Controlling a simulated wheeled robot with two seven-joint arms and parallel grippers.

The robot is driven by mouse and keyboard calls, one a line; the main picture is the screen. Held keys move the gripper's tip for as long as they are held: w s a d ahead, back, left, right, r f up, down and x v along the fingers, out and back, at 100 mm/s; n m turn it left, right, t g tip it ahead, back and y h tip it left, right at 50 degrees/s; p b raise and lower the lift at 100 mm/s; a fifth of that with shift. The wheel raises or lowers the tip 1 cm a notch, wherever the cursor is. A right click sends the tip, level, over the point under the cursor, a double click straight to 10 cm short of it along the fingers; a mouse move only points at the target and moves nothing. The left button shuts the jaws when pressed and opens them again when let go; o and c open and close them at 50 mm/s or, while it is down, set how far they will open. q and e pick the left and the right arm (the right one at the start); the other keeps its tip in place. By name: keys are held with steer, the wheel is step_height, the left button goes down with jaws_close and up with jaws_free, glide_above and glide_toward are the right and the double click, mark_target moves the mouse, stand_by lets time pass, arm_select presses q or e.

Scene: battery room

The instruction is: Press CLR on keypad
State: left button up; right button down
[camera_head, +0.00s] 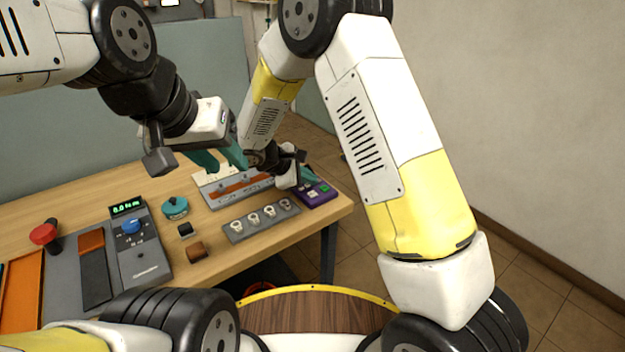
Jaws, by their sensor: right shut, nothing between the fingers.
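A small purple box with a few keys (322,197), one of them green, lies near the right end of the table; it looks like the keypad. Its key labels are too small to read, so I cannot tell which key is CLR. My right gripper (307,174) is shut and empty, with its teal fingertips just above or at the back edge of this box; I cannot tell whether they touch it. My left gripper (222,160) has its teal fingers apart and empty, above the table, left of the box.
A grey strip with several pale round pieces (236,237) lies left of the keypad. A white rack (211,200) stands behind it. A grey device with a green display (152,262), a teal round object (175,207) and small blocks are further left. The wooden table (315,220) ends just right of the keypad.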

mark_target(310, 194)
steer(key=shift+f, duration=0.75)
steer(key=shift+f, duration=0.15)
stand_by(1.4)
steer(key=shift+f, duration=0.3)
steer(key=shift+f, duration=0.4)
stand_by(0.7)
steer(key=shift+r, duration=0.85)
steer(key=shift+r, duration=2.55)
